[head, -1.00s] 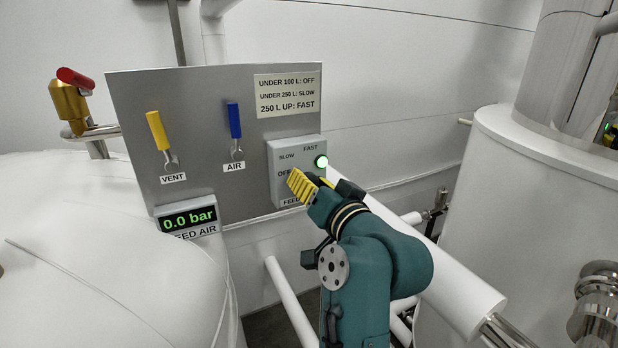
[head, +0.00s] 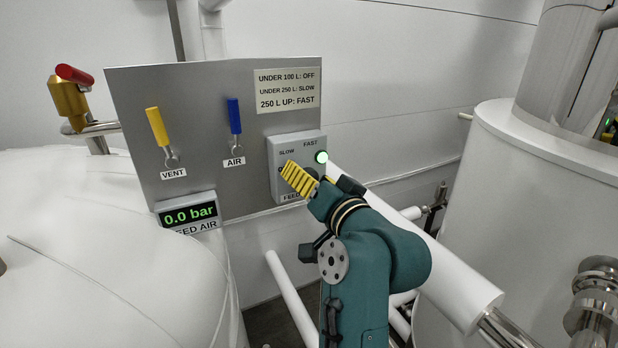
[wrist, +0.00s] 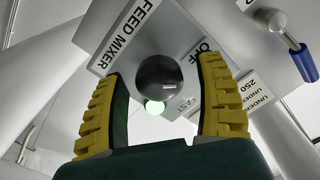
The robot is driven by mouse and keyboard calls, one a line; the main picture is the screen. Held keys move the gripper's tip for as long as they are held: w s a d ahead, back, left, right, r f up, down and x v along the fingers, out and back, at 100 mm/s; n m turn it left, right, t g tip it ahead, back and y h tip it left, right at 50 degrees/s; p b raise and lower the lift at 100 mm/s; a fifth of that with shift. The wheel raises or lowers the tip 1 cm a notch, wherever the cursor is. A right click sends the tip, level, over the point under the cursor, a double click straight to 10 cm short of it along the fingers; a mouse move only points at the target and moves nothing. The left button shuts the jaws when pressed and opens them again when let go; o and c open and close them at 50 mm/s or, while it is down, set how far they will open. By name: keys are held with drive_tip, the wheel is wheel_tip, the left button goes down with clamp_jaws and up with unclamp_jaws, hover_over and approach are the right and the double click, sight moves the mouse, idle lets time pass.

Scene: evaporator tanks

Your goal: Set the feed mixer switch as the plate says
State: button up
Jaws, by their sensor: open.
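A green lamp (head: 321,157) glows beside FAST. In the wrist view the dark round switch knob (wrist: 160,75) sits between the two yellow fingers of my open gripper (wrist: 162,105), apart from both. The lamp also shows there, just below the knob. The plate (head: 287,91) reads UNDER 100 L: OFF, UNDER 250 L: SLOW, 250 L UP: FAST.
The panel also has a yellow VENT lever (head: 157,127), a blue AIR lever (head: 234,117) and a display (head: 188,215) reading 0.0 bar. White tanks stand left and right. A white pipe (head: 430,265) runs beside my arm. No litre reading is visible.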

drive_tip(key=v, duration=1.2)
drive_tip(key=s+a+f+n+p, duration=0.1)
drive_tip(key=s+a+f+p, duration=0.15)
drive_tip(key=a, duration=0.35)
drive_tip(key=s+d+r+t+h, duration=0.3)
drive_tip(key=s+r+h, duration=0.1)
drive_tip(key=s, duration=0.2)
drive_tip(key=s+d+r+t+h, duration=0.3)
drive_tip(key=s+d+r+h, duration=0.1)
drive_tip(key=s, duration=0.3)
drive_tip(key=shift+s+r+h, duration=0.3)
drive_tip(key=shift+s+r, duration=0.05)
drive_tip(key=shift+r, duration=0.05)
